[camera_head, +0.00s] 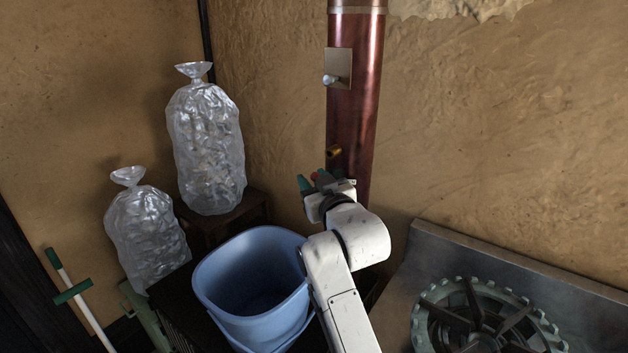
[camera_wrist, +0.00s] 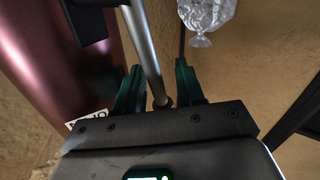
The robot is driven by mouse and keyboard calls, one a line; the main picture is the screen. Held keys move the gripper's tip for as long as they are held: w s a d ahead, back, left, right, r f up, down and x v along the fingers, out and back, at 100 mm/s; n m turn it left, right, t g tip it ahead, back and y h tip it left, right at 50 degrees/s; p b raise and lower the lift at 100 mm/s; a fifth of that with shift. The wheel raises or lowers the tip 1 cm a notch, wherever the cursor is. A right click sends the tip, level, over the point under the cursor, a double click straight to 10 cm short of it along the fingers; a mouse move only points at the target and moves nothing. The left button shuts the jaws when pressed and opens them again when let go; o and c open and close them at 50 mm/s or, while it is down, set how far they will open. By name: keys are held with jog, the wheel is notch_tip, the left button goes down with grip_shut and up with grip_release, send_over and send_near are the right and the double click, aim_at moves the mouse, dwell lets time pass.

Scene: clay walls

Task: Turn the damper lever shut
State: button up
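The dark red pipe (camera_head: 356,105) stands against the clay wall; its surface also fills the left of the wrist view (camera_wrist: 50,60). In the wrist view, a grey metal rod (camera_wrist: 142,42), apparently the damper lever, runs from a dark mount at the top down between my fingers. My gripper (camera_head: 314,181) is beside the pipe's lower part. Its teal fingers (camera_wrist: 160,88) are apart, one each side of the rod, with a gap visible on the right. A small red thing (camera_head: 314,176) shows between the fingertips in the head view. A partly hidden white label (camera_wrist: 88,119) is on the pipe.
A plate with a pale knob (camera_head: 329,79) and a brass stub (camera_head: 334,152) are on the pipe above my gripper. A blue bucket (camera_head: 222,297) is below left, with clear bags (camera_head: 207,150) (camera_head: 147,235) behind it. A stove burner (camera_head: 480,318) is at lower right.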

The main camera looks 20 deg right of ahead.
jog(key=shift+c, duration=0.5)
grip_shut()
